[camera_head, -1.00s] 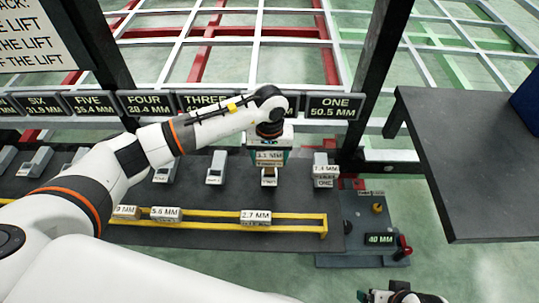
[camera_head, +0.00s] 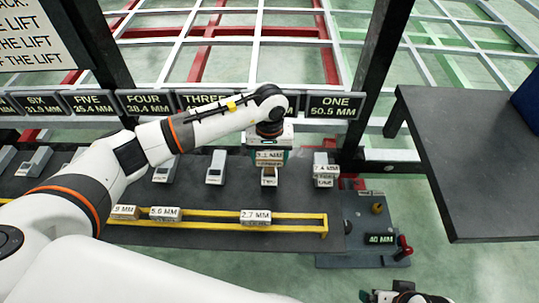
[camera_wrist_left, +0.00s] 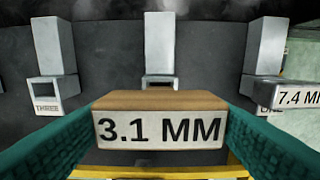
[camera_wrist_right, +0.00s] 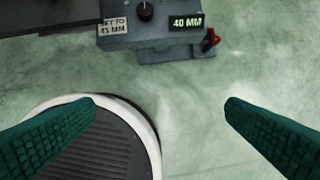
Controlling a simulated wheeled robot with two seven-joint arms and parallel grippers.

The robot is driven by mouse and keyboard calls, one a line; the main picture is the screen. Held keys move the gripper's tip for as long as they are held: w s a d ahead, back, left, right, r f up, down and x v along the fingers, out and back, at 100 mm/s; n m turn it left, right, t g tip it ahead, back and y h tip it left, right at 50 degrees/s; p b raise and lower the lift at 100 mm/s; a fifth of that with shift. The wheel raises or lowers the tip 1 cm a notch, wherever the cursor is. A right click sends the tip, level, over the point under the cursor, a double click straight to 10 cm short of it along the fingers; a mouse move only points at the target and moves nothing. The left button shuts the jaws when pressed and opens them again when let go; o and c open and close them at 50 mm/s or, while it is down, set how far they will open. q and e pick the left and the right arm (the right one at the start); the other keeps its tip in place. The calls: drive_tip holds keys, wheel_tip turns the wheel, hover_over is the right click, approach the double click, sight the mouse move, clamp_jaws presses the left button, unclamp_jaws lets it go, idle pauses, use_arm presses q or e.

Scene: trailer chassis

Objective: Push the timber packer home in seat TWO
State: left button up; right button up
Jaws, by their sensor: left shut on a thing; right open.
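My left gripper (camera_head: 270,157) is shut on the timber packer (camera_wrist_left: 160,120), a block with a brown top and a white face marked 3.1 MM. In the head view it is held over the rack by seat TWO (camera_head: 268,177), whose label shows below it. In the left wrist view the pale post of seat TWO (camera_wrist_left: 160,45) stands straight behind the packer, roughly centred on it. The packer hides the seat's lower front, and I cannot tell whether they touch. My right gripper (camera_wrist_right: 160,108) is open and empty, away from the rack over the floor.
A 7.4 MM packer (camera_head: 326,170) sits at seat ONE, right of my left gripper. Seat THREE (camera_head: 215,167) stands to the left. A yellow rail (camera_head: 290,226) with packers, including 2.7 MM (camera_head: 255,217), runs in front. A control box (camera_head: 380,239) reads 40 MM.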

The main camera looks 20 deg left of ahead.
drive_tip(key=shift+s+f, duration=0.1)
drive_tip(key=shift+f, duration=0.05)
idle(0.4)
drive_tip(key=shift+d, duration=0.1)
drive_tip(key=shift+v, duration=0.85)
drive_tip(key=shift+s, duration=0.1)
use_arm(q)
drive_tip(key=shift+b, duration=0.3)
use_arm(e)
drive_tip(key=shift+s+r, duration=0.15)
drive_tip(key=shift+r, duration=0.6)
